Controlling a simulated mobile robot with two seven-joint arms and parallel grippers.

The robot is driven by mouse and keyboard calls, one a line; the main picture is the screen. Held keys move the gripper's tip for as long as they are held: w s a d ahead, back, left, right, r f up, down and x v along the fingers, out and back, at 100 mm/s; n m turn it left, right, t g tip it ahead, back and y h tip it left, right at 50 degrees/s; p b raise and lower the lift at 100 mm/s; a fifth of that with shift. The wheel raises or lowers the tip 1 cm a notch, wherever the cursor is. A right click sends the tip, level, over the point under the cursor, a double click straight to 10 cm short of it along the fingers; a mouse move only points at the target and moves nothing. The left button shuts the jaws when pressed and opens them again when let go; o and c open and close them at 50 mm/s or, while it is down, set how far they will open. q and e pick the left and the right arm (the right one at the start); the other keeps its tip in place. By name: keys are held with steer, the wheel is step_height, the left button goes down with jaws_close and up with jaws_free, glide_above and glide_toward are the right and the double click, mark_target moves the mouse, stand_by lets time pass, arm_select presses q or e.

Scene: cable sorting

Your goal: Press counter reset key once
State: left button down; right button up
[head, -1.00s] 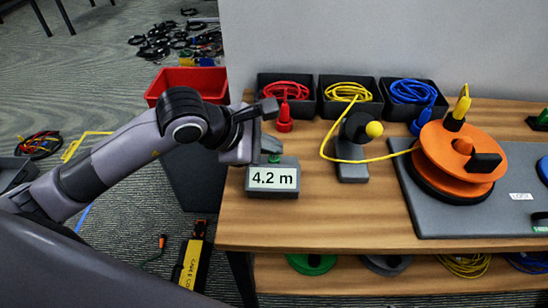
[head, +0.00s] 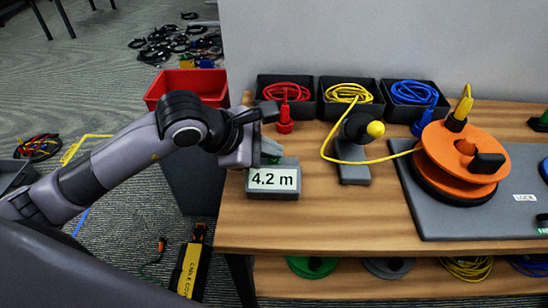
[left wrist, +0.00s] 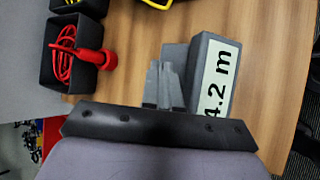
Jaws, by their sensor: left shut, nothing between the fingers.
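The counter (head: 273,179) is a grey box with a white display reading "4.2 m" at the left front of the wooden table. It also shows in the left wrist view (left wrist: 198,58), with its display turned sideways. My left gripper (head: 272,149) is shut and empty, its fingertips just above or on the counter's top. In the left wrist view the fingers (left wrist: 163,84) lie beside the counter's grey body. My right gripper is not in view.
Black bins of red, yellow and blue cable (head: 415,92) line the back. Bare table (head: 320,215) lies in front.

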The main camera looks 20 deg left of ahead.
mark_target(270, 162)
arm_select(q)
steer(key=shift+f+b, duration=0.35)
steer(key=shift+r, duration=0.1)
stand_by(0.5)
steer(key=shift+r+p, duration=0.5)
steer(key=shift+r, duration=0.35)
steer(key=shift+r, duration=0.15)
steer(key=shift+r+p, duration=1.5)
steer(key=shift+r, duration=0.95)
steer(key=shift+f, duration=0.1)
